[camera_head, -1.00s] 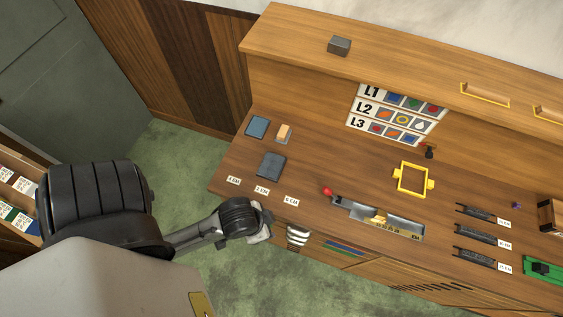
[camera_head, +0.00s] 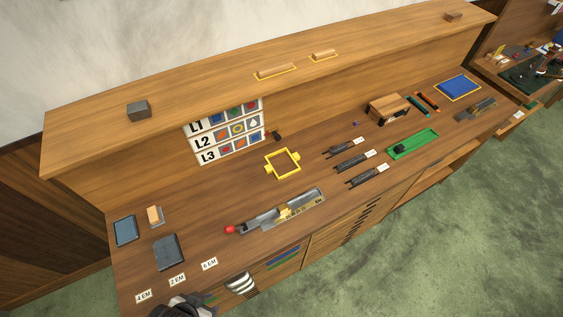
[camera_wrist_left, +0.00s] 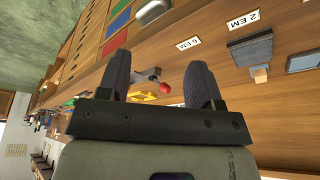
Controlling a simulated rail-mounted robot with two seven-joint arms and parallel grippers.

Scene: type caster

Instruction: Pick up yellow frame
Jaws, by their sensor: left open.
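The yellow frame (camera_head: 268,170) is a square outline with a small tab on either side. It lies flat on the wooden desk, below the L1–L3 picture chart, in the head view. My left gripper (camera_head: 190,306) shows only partly at the bottom edge of the head view, well to the lower left of the frame, by the desk's front edge. In the left wrist view my left gripper (camera_wrist_left: 160,78) has its two dark fingers apart with nothing held between them. Small yellow shapes show past the fingers there; I cannot tell which is the frame.
A metal composing tray (camera_head: 260,219) with a red knob (camera_head: 229,229) lies between the gripper and the frame. Dark holders (camera_head: 355,162) and a green tray (camera_head: 412,144) lie right of the frame. A raised shelf (camera_head: 200,98) runs along the back.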

